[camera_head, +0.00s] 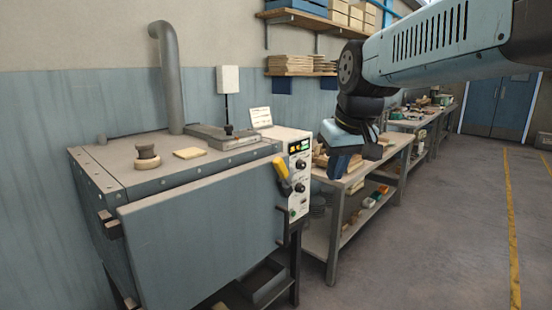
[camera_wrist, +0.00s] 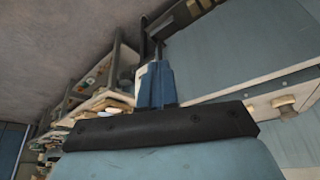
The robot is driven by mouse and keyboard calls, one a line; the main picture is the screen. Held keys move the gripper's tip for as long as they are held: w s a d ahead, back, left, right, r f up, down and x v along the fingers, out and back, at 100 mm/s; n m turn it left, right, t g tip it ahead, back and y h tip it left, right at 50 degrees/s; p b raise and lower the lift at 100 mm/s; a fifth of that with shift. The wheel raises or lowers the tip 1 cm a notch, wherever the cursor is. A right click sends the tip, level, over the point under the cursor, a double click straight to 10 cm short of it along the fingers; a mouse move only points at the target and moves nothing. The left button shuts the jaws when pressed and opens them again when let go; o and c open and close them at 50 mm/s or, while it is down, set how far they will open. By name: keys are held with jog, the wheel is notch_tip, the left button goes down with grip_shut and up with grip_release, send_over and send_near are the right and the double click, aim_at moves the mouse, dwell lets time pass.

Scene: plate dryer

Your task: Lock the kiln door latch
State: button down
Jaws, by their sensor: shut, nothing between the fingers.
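The kiln door (camera_head: 205,235) is the broad blue-grey front panel of the kiln at the left of the head view. It lies against or very near the kiln front; I cannot tell whether it is fully closed. The latch (camera_head: 282,171) has a yellow handle at the door's right edge, tilted with its top to the left. My gripper (camera_head: 342,166) is in the air to the right of the latch, apart from it in the picture, pointing down. It is shut and empty. Its blue fingers show in the wrist view (camera_wrist: 156,84), where the yellow handle cannot be made out.
A control panel (camera_head: 299,175) with a lit display stands just right of the latch. A grey pipe (camera_head: 170,80) rises behind the kiln top (camera_head: 110,162). A workbench (camera_head: 365,170) with a loaded lower shelf is behind my gripper. The floor (camera_head: 440,240) at right is clear.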

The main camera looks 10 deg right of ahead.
jog(key=w+d+r+n+g+y, duration=0.1)
jog(key=w+r+n, duration=0.15)
jog(key=w, duration=0.85)
jog(key=w+r+n+g+y, duration=0.1)
jog(key=w+r, duration=0.2)
jog(key=w, duration=0.8)
jog(key=w+d+f+n+g+y, duration=0.1)
jog(key=w+d+f, duration=0.1)
jog(key=w, duration=0.7)
jog(key=w+d+f+n+g+y, duration=0.1)
jog(key=w+d, duration=0.4)
jog(key=w, duration=0.5)
notch_tip(320, 180, down, 2)
jog(key=shift+w+f+n+y, duration=0.25)
jog(key=shift+n+y, duration=0.35)
jog(key=shift+n, duration=0.05)
jog(key=shift+d, duration=0.1)
send_near(281, 173)
jog(key=w+f, duration=0.1)
jog(key=w, duration=0.1)
jog(key=w+f, duration=0.2)
jog(key=shift+f, duration=0.1)
jog(key=shift+s+a+f, duration=0.25)
jog(key=shift+a+f, duration=0.1)
jog(key=shift+a, duration=0.3)
